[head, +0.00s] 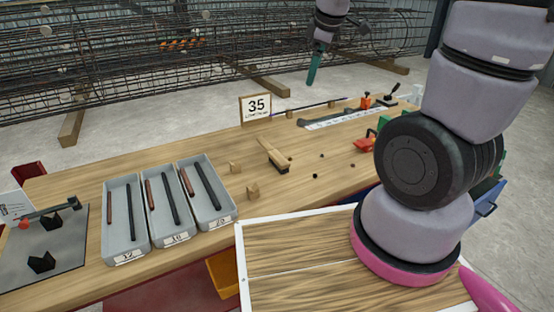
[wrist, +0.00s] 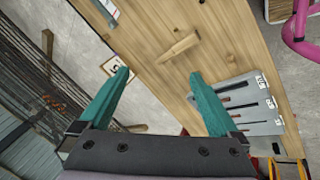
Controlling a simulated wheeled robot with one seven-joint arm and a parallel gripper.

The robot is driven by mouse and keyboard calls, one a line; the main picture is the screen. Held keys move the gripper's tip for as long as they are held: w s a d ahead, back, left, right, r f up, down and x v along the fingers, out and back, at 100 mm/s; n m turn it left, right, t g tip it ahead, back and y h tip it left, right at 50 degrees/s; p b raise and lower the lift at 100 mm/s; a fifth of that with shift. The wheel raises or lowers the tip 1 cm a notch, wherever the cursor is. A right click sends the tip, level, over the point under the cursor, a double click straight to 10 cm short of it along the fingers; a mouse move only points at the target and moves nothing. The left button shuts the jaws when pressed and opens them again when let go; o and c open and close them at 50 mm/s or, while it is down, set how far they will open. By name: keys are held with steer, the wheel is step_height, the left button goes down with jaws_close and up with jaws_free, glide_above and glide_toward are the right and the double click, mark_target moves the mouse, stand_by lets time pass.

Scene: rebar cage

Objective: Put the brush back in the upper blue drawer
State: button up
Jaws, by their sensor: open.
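The brush (head: 273,155) has a pale wooden handle and dark bristles. It lies on the middle of the wooden workbench and also shows in the wrist view (wrist: 178,47). My gripper (head: 313,70) has teal fingers and hangs in the air above and beyond the bench, apart from the brush. In the wrist view my gripper (wrist: 160,74) is open with nothing between its fingers. A blue drawer front with a handle (head: 487,208) shows at the bench's right end. My arm hides much of it, so I cannot tell how far it is open.
Grey trays (head: 206,195) with dark and reddish rods stand left of the brush. Small wooden blocks (head: 253,192) lie close to it. A "35" sign (head: 256,107) stands at the back edge. Red tools (head: 365,142) lie to the right. A rebar cage (head: 150,55) stands behind the bench.

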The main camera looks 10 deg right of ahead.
steer(key=w+a+f+n, duration=0.3)
steer(key=w+f+n, duration=0.1)
steer(key=f+n, duration=0.3)
steer(key=n+g, duration=0.1)
steer(key=n, duration=1.4)
glide_toward(276, 155)
steer(key=shift+n+h, duration=0.3)
steer(key=x, duration=0.8)
steer(key=shift+a+f, duration=0.1)
steer(key=shift+a, duration=0.05)
steer(key=shift+w+f, duration=0.15)
steer(key=shift+f, duration=0.15)
steer(key=shift+f, duration=0.25)
jaws_close()
